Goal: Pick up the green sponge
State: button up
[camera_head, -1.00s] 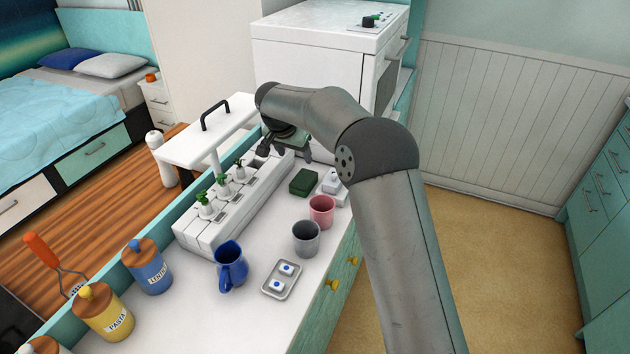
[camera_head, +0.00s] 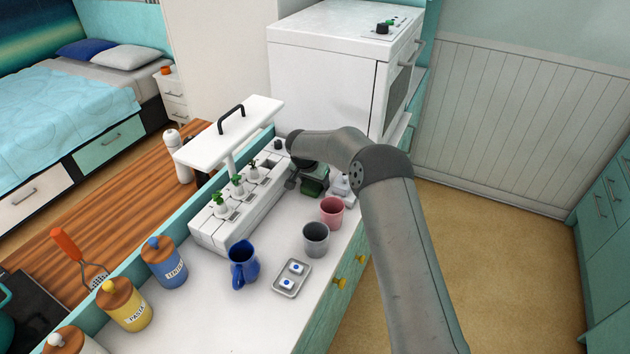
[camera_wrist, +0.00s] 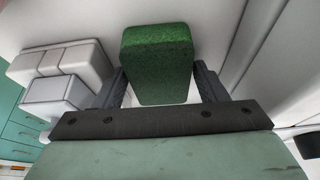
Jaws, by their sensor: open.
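The green sponge (camera_wrist: 157,58) is in the middle of the wrist view, between the two fingers of my gripper (camera_wrist: 160,88). A finger stands on each side of it, and I cannot tell whether either touches it. In the head view the sponge (camera_head: 312,187) lies on the white counter, partly hidden by my gripper (camera_head: 307,178), which is low over it. The gripper is open.
A white item (camera_head: 340,186) stands close to the right of the sponge, with a pink cup (camera_head: 332,211) and grey cup (camera_head: 316,239) nearer. A white planter (camera_head: 228,228) with seedlings lies left. The white oven (camera_head: 330,85) stands behind.

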jog(key=c, duration=0.7)
jog(key=shift+r, duration=0.45)
notch_tip(320, 180, up, 2)
jog(key=shift+r+b, duration=0.25)
jog(key=shift+b, duration=0.3)
jog(key=s+r+b, duration=0.1)
jog(key=s+r, duration=0.1)
jog(key=s+d+r+b, duration=0.1)
jog(key=s+r, duration=0.1)
jog(key=r, duration=0.1)
jog(key=shift+s+d, duration=0.15)
jog(key=s+d+r+b, duration=0.1)
jog(key=s, duration=0.2)
jog(key=s+r+b, duration=0.1)
jog(key=s+r, duration=0.1)
jog(key=s, duration=0.1)
jog(key=s+d+r+b, duration=0.1)
jog(key=s, duration=0.2)
jog(key=shift+s+d+r, duration=0.1)
jog(key=shift+d+r, duration=0.15)
jog(key=shift+d, duration=0.1)
